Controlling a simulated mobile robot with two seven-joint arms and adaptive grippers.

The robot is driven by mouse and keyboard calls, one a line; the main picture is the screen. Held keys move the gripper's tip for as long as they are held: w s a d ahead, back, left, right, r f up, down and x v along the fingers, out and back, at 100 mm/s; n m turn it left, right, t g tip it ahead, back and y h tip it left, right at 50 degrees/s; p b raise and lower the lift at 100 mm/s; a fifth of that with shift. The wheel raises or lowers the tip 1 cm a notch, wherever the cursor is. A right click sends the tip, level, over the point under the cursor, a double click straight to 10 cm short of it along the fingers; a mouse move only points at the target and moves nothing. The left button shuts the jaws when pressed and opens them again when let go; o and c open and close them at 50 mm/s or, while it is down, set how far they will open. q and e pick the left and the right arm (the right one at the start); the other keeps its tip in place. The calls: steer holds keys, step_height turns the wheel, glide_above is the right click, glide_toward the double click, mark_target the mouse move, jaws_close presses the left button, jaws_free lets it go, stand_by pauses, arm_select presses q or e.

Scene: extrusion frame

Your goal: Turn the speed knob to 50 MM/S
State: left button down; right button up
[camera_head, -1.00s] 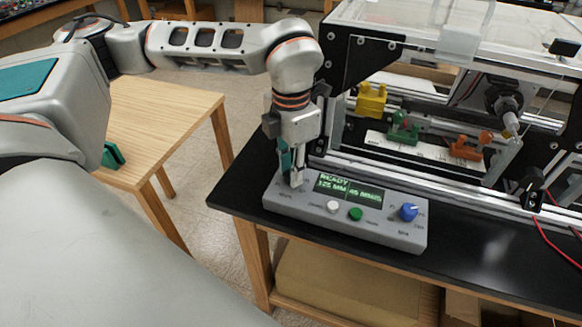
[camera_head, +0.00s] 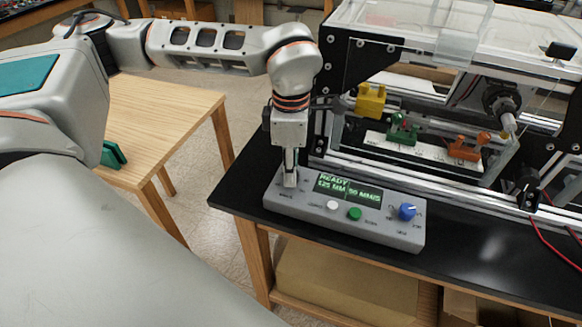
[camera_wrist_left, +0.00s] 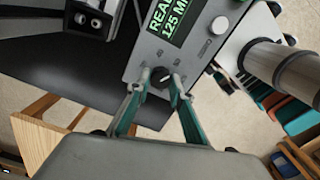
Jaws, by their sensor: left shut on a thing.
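The grey control box (camera_head: 380,232) sits on the black bench top. Its green display (camera_head: 348,189) shows READY, 125 MM and a speed that seems to read 50 MM/S, though the digits are small. My left gripper (camera_head: 290,181) points down at the left end of the box. In the left wrist view, its fingertips (camera_wrist_left: 159,84) are closed around a dark knob (camera_wrist_left: 160,77) with a light pointer mark. In the head view the fingers hide this knob. The printed labels around it are too small to read. My right gripper is out of view.
A white button (camera_head: 332,205), a green button (camera_head: 355,213) and a blue knob (camera_head: 407,211) are on the same panel. The extrusion frame with yellow (camera_head: 371,100), green and orange parts stands close behind. A wooden table (camera_head: 160,110) is at left.

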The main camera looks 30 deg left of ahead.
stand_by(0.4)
arm_select(q)
steer(key=c, duration=1.8)
jaws_free()
steer(key=shift+r, duration=0.1)
step_height(320, 180, up, 12)
steer(key=shift+f, duration=0.1)
